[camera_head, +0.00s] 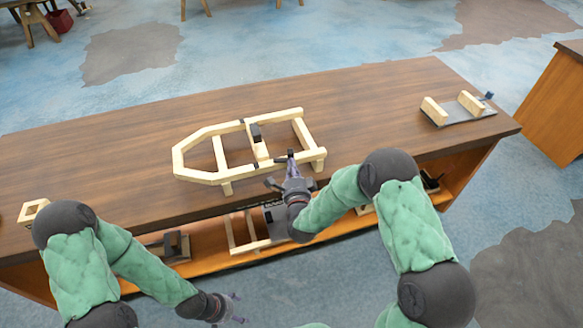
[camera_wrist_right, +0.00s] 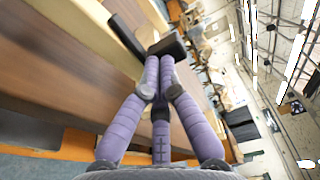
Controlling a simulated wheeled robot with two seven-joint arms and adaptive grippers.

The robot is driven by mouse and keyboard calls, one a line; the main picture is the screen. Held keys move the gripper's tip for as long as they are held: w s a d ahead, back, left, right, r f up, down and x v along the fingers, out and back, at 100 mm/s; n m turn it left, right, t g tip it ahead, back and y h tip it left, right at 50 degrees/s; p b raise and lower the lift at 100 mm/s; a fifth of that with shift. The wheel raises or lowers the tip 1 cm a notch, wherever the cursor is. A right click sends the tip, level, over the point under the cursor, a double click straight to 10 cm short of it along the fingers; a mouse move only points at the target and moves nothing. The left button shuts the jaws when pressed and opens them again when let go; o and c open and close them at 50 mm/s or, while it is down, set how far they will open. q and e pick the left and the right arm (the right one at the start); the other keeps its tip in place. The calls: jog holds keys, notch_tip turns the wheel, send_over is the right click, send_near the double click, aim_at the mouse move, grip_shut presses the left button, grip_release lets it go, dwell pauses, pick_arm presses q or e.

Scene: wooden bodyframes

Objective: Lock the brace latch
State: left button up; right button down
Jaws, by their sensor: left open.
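The pale wooden bodyframe (camera_head: 196,177) lies on the table. A dark block (camera_head: 256,133) sits on its middle crosspiece. A small black latch piece (camera_head: 291,155) stands at the near rail by the right end. In the right wrist view the black latch (camera_wrist_right: 168,47) shows as a bar with a block at its end. My right gripper (camera_head: 292,166) is at this latch; its purple fingers (camera_wrist_right: 159,66) converge and appear shut on the block. The block partly hides the fingertips. My left gripper (camera_head: 236,309) is open and empty, low in front of the table.
A fixture with two wooden blocks (camera_head: 468,108) sits at the table's right end. A small wooden piece (camera_head: 32,211) lies at the left end. A shelf (camera_head: 210,258) under the tabletop holds more frame parts. The tabletop left of and behind the frame is clear.

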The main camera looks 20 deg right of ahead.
aim_at(296, 159)
jog(key=w+n+y+b, duration=0.1)
jog(key=y, duration=0.1)
jog(key=w+d+n+y+b, duration=0.1)
jog(key=n+y+b, duration=0.1)
jog(key=y, duration=0.1)
jog(key=w+d+n+y+b, duration=0.1)
jog(key=n+y+b, duration=0.1)
jog(key=y, duration=0.1)
jog(key=shift+w+d+g, duration=0.15)
jog(key=shift+w+g, duration=0.15)
jog(key=shift+w+d, duration=0.1)
jog(key=shift+w, duration=0.4)
jog(key=shift+w+b, duration=0.6)
jog(key=shift+w, duration=0.7)
jog(key=shift+w+a, duration=0.15)
jog(key=shift+a, duration=0.1)
